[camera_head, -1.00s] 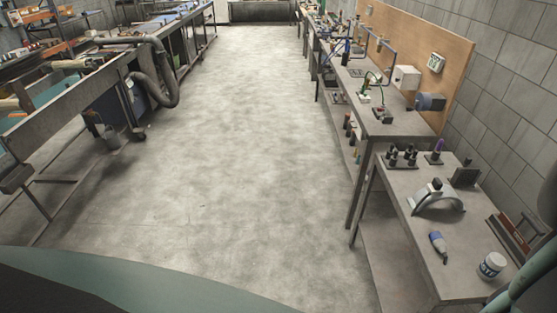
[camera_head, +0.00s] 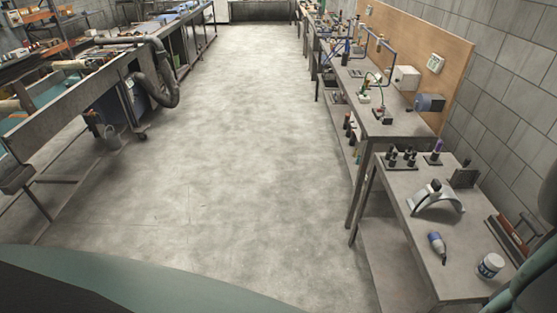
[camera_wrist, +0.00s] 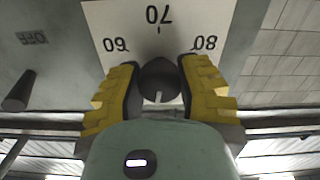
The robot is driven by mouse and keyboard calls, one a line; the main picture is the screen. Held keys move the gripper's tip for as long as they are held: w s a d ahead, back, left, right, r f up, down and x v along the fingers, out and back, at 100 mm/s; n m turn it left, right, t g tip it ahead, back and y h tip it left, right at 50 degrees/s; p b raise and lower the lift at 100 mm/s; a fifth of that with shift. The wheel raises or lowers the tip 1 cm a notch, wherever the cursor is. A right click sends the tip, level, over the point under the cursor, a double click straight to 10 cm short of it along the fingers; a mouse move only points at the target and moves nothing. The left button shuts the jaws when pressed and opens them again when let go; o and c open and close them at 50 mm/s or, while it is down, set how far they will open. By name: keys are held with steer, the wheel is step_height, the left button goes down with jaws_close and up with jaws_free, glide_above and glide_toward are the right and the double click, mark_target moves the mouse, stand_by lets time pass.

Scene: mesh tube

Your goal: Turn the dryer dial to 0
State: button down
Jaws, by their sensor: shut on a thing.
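The dryer dial's black knob (camera_wrist: 158,78) is in the middle of the wrist view, in front of a pale scale plate (camera_wrist: 120,20) with the numbers 60, 70 and 80, which appear upside down. A short white mark shows on the knob's lower part in the picture. My gripper (camera_wrist: 158,72), with yellow fingers and dark pads, is shut on the knob, one finger on each side. The 0 on the scale is not in view. In the head view I cannot make out the dryer dial or my gripper.
In the wrist view, an upside-down OFF label (camera_wrist: 33,38) and a dark rod-like part (camera_wrist: 18,90) are at the left. In the head view, a workbench (camera_head: 395,120) and small table (camera_head: 400,190) line the right side, a long bench (camera_head: 60,85) the left. The floor (camera_head: 230,150) between is clear.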

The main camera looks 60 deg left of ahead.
steer(key=shift+r, duration=0.15)
stand_by(0.3)
steer(key=c, duration=0.9)
jaws_free()
steer(key=shift+w+d, duration=0.1)
steer(key=o, duration=0.4)
steer(key=shift+v, duration=6.05)
